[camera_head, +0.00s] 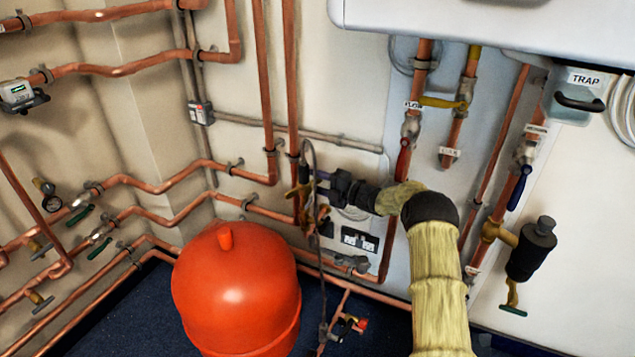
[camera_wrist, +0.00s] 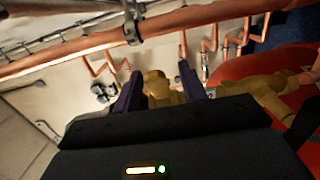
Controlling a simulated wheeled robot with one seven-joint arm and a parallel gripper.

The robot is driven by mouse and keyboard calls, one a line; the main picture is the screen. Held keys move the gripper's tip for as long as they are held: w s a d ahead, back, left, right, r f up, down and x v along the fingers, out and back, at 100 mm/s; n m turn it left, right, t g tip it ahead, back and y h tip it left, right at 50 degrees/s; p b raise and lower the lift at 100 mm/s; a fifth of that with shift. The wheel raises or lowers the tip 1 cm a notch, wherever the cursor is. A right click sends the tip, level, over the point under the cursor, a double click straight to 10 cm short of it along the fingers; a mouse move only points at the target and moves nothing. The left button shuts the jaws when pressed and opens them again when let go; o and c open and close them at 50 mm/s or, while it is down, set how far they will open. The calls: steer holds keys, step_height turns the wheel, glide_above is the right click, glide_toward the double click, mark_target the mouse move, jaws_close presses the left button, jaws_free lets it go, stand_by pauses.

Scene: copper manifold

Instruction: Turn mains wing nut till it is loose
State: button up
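A brass fitting with wing-like arms (camera_head: 300,190) sits on the copper pipework left of my gripper in the head view. I take it for the mains wing nut, but no label on it is readable. My gripper (camera_head: 318,190) points left at it, with its dark fingers apart. In the wrist view the brass fitting (camera_wrist: 158,88) shows between the two fingertips of my gripper (camera_wrist: 164,82). The fingers stand on either side of it; I cannot tell whether they touch it. My gripper's body hides the fitting's lower part in that view.
A grey cable (camera_head: 312,160) hangs just by my gripper. A red expansion vessel (camera_head: 235,290) stands below left. Copper pipes (camera_head: 265,90) run up the wall beside the fitting. A black socket plate (camera_head: 360,240) is on the wall below my wrist.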

steer(key=shift+d+r, duration=0.1)
steer(key=shift+s+d, duration=0.15)
steer(key=shift+d, duration=0.15)
steer(key=p+v, duration=0.1)
steer(key=v, duration=0.5)
steer(key=shift+s+d+p, duration=0.2)
steer(key=shift+s+p, duration=0.05)
steer(key=shift+p, duration=0.1)
